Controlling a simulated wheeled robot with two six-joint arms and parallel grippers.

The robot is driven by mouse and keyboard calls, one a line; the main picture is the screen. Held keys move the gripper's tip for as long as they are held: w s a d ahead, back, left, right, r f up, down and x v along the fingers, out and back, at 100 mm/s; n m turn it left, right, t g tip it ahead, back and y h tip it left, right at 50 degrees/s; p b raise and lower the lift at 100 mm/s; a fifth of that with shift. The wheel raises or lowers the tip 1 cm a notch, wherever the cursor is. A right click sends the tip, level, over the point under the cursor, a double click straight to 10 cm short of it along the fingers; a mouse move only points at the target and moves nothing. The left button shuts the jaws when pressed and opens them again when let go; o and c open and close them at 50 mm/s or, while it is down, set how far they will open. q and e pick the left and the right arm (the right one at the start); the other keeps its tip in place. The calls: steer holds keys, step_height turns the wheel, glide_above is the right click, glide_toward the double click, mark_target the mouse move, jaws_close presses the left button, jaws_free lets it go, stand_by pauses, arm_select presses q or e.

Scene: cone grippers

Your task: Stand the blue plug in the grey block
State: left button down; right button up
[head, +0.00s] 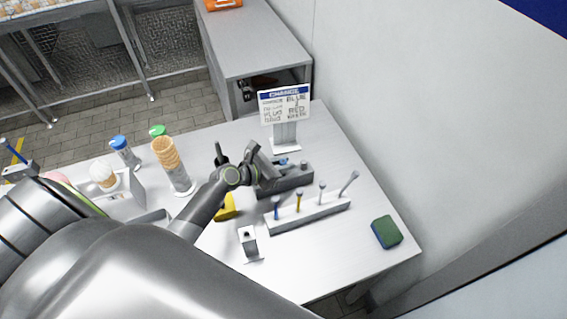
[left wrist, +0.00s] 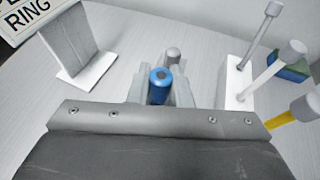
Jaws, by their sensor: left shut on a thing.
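The blue plug (head: 284,161) is at the jaws of my left gripper (head: 273,164). In the left wrist view the blue plug (left wrist: 160,84) stands between the two light-grey fingers, its round top with a dark centre facing the camera. The left gripper is shut on it. The grey block (head: 287,182) lies under and just beside the gripper in the head view, partly hidden by it. The plug's lower end is hidden, so I cannot tell whether it is in the block. My right gripper is not in view.
A white rack (head: 320,213) with several upright sticks stands in front of the block. A sign (head: 285,104) stands behind it. Stacked cones (head: 168,154) are at left, a small metal stand (head: 248,241) in front, and a green sponge (head: 386,232) at right. Table between rack and sponge is clear.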

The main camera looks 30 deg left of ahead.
arm_select(q)
steer(key=shift+s+f+p, duration=0.15)
steer(key=shift+f+p, duration=0.1)
steer(key=shift+p, duration=0.05)
steer(key=shift+f, duration=0.35)
stand_by(0.5)
steer(key=shift+f+b, duration=0.2)
steer(key=shift+b, duration=0.15)
steer(key=shift+f, duration=0.15)
steer(key=shift+f+b, duration=0.35)
steer(key=shift+b, duration=0.1)
